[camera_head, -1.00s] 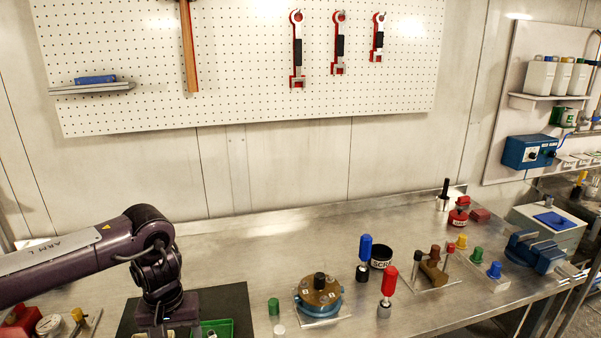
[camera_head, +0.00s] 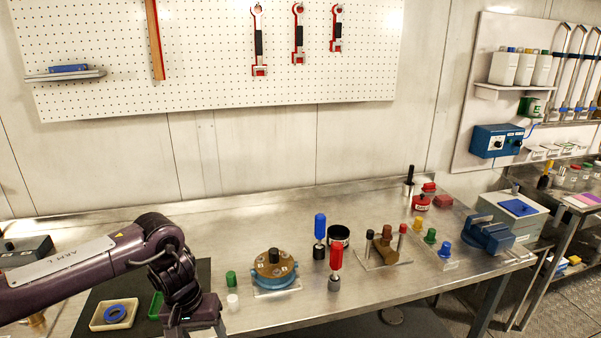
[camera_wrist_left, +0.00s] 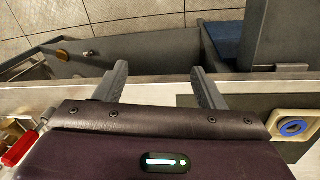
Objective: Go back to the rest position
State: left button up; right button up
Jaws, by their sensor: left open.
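My left arm (camera_head: 80,268) comes in from the left over the bench, with its wrist near the front of the dark mat. The jaws are cut off by the bottom of the head view. In the left wrist view my left gripper (camera_wrist_left: 160,82) is open, its two grey fingers spread with nothing between them. They point across the bench's front edge, with floor beyond. My right gripper is in neither view.

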pick_arm(q)
jog(key=w+d+f+m+t+h+b, duration=0.25)
jog(key=d+f+m+h, duration=0.2)
jog(key=d+f, duration=0.85)
notch_tip(320, 180, down, 17)
jog(key=s+t+h, duration=0.1)
jog(key=s+t, duration=0.1)
jog(key=s, duration=0.1)
jog(key=s+a+f+n+y+b, duration=0.15)
jog(key=s+a+f, duration=0.25)
jog(key=s+f, duration=0.4)
jog(key=s+a+f+y, duration=0.2)
jog(key=s+a+f, duration=0.2)
jog(key=s+f, duration=0.45)
jog(key=s+a+f+g+y, duration=0.1)
jog(key=s+a+f, duration=0.1)
jog(key=s, duration=0.6)
jog(key=s+a+f+g+y, duration=0.1)
jog(key=s+a+f, duration=0.2)
jog(key=s, duration=0.6)
jog(key=s+a+f+g+y, duration=0.1)
jog(key=s+f, duration=0.3)
jog(key=s, duration=0.5)
jog(key=shift+s+a+f+g+y, duration=0.15)
jog(key=shift+s+a+g+y, duration=0.15)
jog(key=shift+a+g, duration=0.25)
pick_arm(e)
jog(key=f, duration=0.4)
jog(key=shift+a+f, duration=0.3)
